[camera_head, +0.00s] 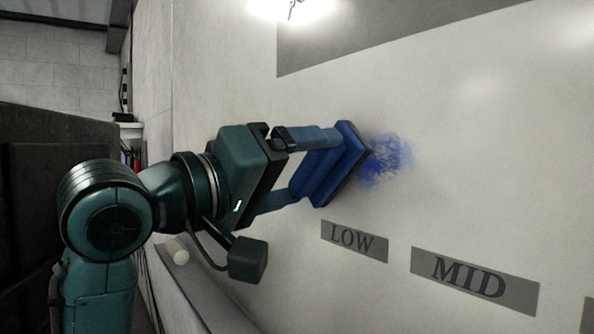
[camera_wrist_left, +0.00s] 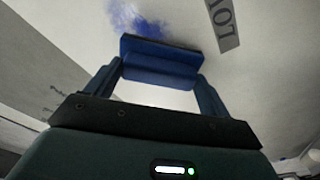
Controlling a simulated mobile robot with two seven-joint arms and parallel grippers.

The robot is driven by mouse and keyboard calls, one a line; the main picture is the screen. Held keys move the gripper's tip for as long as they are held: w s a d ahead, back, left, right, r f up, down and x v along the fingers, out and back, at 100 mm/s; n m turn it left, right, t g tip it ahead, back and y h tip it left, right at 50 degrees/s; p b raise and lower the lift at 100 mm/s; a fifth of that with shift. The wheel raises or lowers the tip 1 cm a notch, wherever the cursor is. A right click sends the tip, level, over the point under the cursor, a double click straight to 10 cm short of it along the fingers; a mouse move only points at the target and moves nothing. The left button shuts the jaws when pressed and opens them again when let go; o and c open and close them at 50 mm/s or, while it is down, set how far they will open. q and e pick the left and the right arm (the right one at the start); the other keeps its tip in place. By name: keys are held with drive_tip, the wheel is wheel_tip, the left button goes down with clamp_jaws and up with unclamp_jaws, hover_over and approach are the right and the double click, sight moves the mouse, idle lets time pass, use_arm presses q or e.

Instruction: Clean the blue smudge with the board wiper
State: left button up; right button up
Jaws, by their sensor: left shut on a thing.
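A blue smudge (camera_head: 388,158) marks the pale board (camera_head: 460,130), above the LOW and MID labels. It also shows in the left wrist view (camera_wrist_left: 140,20), just beyond the wiper. My left gripper (camera_head: 312,165) is shut on the blue board wiper (camera_head: 340,165). The wiper's dark-edged face is turned toward the board and overlaps the left side of the smudge in the head view. I cannot tell whether it touches the board. In the left wrist view the wiper (camera_wrist_left: 160,62) sits between both fingers. My right gripper is not in view.
The LOW label (camera_head: 354,241) and MID label (camera_head: 474,281) lie below the smudge. A ledge (camera_head: 200,290) runs along the board's lower left, with a small white round thing (camera_head: 178,251) near it. The board around and right of the smudge is clear.

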use_arm(q)
drive_tip(key=shift+p+x, duration=0.3)
drive_tip(key=shift+x, duration=0.6)
drive_tip(key=shift+s+d+f, duration=0.1)
drive_tip(key=shift+s+d, duration=0.05)
